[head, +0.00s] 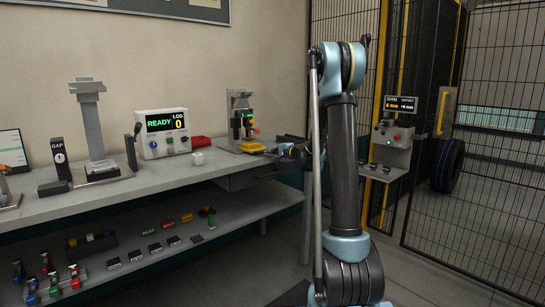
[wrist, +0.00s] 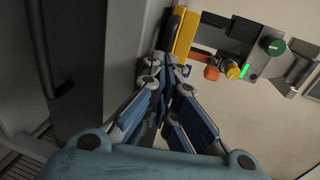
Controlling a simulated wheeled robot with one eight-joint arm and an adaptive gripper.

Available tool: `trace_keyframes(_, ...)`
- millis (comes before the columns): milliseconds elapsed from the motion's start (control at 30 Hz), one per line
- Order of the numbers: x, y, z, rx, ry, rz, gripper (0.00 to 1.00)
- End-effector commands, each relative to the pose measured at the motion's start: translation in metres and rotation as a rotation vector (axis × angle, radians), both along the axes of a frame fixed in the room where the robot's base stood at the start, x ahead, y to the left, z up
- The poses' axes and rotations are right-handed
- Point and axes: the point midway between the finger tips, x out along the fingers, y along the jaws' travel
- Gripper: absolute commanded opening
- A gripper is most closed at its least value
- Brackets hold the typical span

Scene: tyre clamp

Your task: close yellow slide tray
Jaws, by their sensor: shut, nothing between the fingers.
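The yellow slide tray (head: 252,147) sits low at the front of a grey fixture (head: 239,105) at the right end of the bench. It also shows in the wrist view as a yellow block (wrist: 184,34) at the top middle. My gripper (head: 276,151) is at the right side of the tray, close to it. In the wrist view the fingers of my gripper (wrist: 167,60) are together and empty, with their tips at the near end of the yellow block. I cannot tell whether they touch it. Part of the tray is hidden in the wrist view.
The fixture carries a green knob (wrist: 273,46), a yellow knob (wrist: 233,70) and an orange part (wrist: 211,73). A dark drawer (head: 240,179) hangs under the bench.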

Motion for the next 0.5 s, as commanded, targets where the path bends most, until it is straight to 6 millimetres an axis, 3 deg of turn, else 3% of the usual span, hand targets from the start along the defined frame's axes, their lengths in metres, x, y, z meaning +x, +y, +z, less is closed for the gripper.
trace_keyframes(233, 0.037, 0.031, 0.0, -0.002, 0.0, 0.002, 0.0)
trace_keyframes(500, 0.043, 0.035, 0.0, -0.001, -0.001, 0.0, 0.0)
